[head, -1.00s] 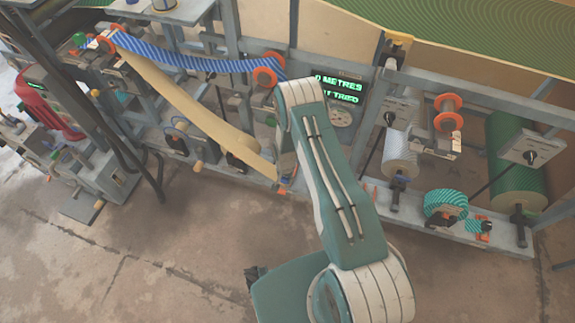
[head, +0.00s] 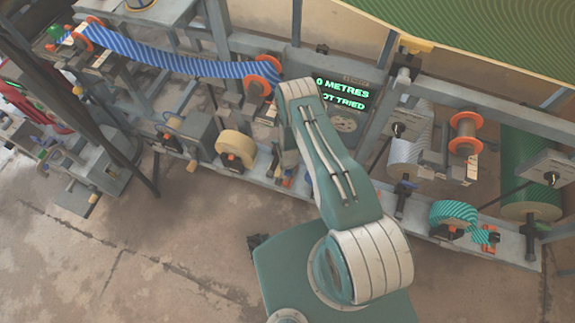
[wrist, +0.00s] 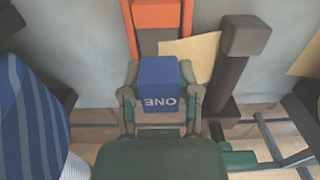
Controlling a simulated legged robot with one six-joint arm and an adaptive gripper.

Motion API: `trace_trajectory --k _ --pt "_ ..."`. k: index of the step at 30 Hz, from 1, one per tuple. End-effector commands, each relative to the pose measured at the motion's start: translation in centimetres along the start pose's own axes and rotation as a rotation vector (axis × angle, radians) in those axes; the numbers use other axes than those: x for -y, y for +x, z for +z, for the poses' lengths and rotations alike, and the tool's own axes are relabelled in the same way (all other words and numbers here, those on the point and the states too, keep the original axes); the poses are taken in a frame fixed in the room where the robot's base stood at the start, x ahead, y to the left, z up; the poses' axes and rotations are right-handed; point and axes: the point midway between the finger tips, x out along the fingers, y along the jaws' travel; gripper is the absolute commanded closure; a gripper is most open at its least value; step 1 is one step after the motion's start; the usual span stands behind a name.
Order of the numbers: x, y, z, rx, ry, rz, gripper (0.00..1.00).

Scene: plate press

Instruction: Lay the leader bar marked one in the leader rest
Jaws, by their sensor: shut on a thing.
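In the wrist view, my gripper (wrist: 161,100) is shut on a blue block marked ONE (wrist: 158,74), the leader bar. Its lettering reads upside down. A finger presses each side of it. A beige sheet piece (wrist: 200,50) shows just behind the block, to the right; I cannot tell whether they are joined. An orange bracket with a grey centre (wrist: 158,14) stands beyond the block at the top. I cannot tell whether this is the leader rest or whether the block touches it.
A dark post with a square head (wrist: 245,38) stands close right of the gripper. Blue striped material (wrist: 28,120) is at left. In the head view, a striped blue web (head: 170,60) spans orange-flanged rollers, a beige roll (head: 236,145) sits below, and a display (head: 342,93) stands behind my arm.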

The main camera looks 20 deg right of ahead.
Motion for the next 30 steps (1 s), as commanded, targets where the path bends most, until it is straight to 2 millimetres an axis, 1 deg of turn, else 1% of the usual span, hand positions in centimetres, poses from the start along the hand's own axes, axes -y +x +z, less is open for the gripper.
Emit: trace_trajectory --k 1,10,11,12,13,25,28,30 --pt "0.0 0.3 0.2 -0.001 0.0 -0.001 1.0" --pt "0.2 0.5 0.3 -0.004 0.0 0.002 1.0" --pt "0.2 0.6 0.3 -0.004 0.0 0.002 0.53" --pt "0.2 0.6 0.2 -0.004 0.0 0.001 0.36" --pt "0.2 0.6 0.2 -0.003 0.0 0.001 0.23" --pt "0.1 0.4 0.2 -0.003 0.001 0.0 0.23" --pt "0.3 -0.4 -0.2 -0.005 0.001 -0.001 0.23" --pt "0.6 -1.4 -0.8 -0.006 0.001 -0.001 0.23"
